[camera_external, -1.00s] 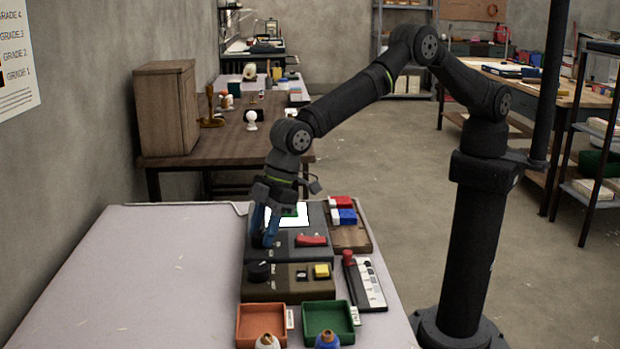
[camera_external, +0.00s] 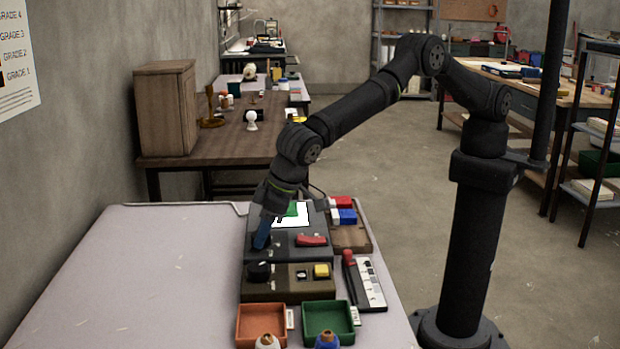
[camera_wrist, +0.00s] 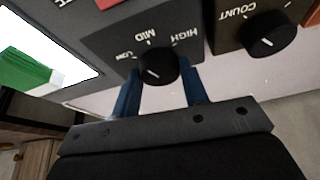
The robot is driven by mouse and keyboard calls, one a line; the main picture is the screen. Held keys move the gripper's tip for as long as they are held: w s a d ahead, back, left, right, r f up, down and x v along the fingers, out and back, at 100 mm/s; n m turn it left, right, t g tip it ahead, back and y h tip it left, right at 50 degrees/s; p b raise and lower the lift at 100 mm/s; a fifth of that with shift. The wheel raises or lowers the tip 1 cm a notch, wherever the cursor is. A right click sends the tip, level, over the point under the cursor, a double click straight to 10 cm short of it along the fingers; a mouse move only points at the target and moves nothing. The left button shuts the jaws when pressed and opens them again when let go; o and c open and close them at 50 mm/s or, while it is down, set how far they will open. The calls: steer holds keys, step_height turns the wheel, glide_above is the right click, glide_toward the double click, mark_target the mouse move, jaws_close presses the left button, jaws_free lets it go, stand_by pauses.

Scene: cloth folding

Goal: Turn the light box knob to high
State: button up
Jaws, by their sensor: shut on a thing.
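The light box (camera_external: 300,254) is a dark box with a lit white panel (camera_external: 301,220) and a green piece on it. Its black knob (camera_wrist: 158,68) shows in the wrist view, with the labels LOW, MID and HIGH around it. The knob has a small pale mark, and I cannot tell surely which label it points at. My gripper (camera_wrist: 160,86) has blue fingers on both sides of the knob and is shut on it. In the external view my gripper (camera_external: 263,234) points down at the box's left side and hides the knob.
A brown-black box with a COUNT knob (camera_wrist: 268,34) and a yellow button (camera_external: 321,270) stands in front. An orange tray (camera_external: 241,325) and a green tray (camera_external: 309,325) lie nearer. The table's left side (camera_external: 140,270) is clear.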

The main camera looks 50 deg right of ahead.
steer(key=m, duration=0.2)
steer(key=m+h, duration=0.1)
steer(key=m, duration=0.1)
steer(key=shift+a+m+t+h, duration=0.15)
steer(key=shift+m+t+h, duration=0.15)
steer(key=shift+m+t, duration=0.1)
steer(key=shift+m+h, duration=0.7)
steer(key=shift+m, duration=1.3)
steer(key=o, duration=1)
steer(key=shift+s, duration=0.1)
steer(key=v, duration=0.7)
steer(key=shift+s+a+r, duration=0.1)
steer(key=shift+r, duration=0.1)
